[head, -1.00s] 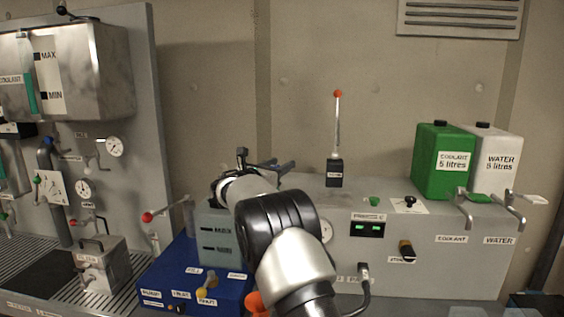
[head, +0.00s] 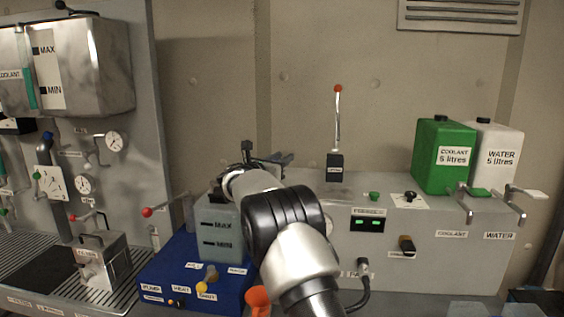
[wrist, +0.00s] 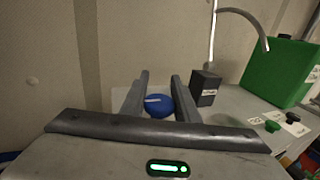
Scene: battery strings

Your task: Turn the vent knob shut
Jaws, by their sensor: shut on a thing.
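A round blue knob (wrist: 158,103) with a white line across its face sits between the two fingers of my gripper (wrist: 160,80) in the wrist view. I take it to be the vent knob; its label cannot be read. My gripper is shut on it, one finger on each side. The white line lies nearly level in the wrist view. A pale plate shows behind the knob. In the head view, my gripper (head: 266,157) is above the left end of the grey cabinet, and my arm hides the knob.
A black block with a red-tipped lever (head: 337,120) stands just right of my gripper. A green coolant can (head: 440,180) and a white water can (head: 497,140) stand farther right. A blue box (head: 190,262) with a grey-blue tank (head: 219,235) is at the lower left.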

